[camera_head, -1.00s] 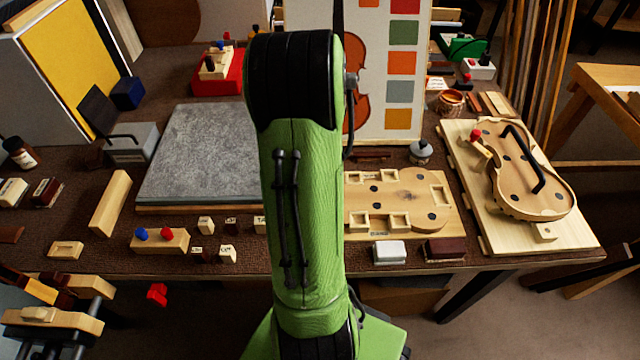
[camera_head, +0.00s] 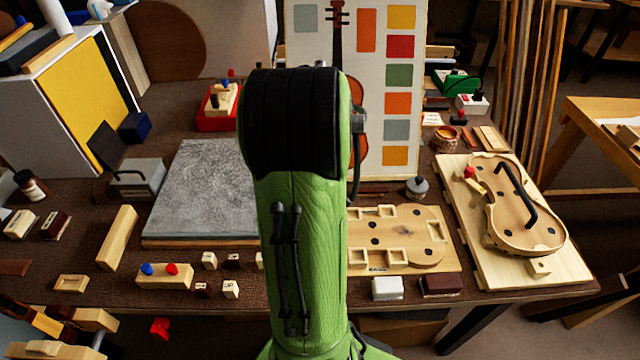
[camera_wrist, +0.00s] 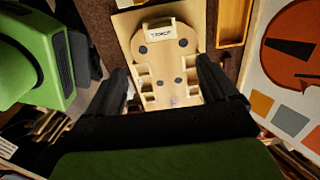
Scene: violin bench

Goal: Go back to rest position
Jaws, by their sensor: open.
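My gripper (camera_wrist: 172,92) shows in the wrist view with its two dark fingers wide apart and nothing between them. Beyond the fingers lies the wooden violin-shaped board (camera_wrist: 164,60) with dark round spots, square pockets and a labelled block at one end. In the head view my green arm stands upright in the middle and hides the gripper. The board with pockets (camera_head: 408,238) lies to the right of my arm on the bench (camera_head: 80,200).
A violin body (camera_head: 522,232) lies on a pale board at right. A grey stone slab (camera_head: 200,190) and small labelled blocks lie left of my arm. A colour-swatch panel (camera_head: 377,110) stands behind. A red piece (camera_head: 160,328) shows near the front edge at left.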

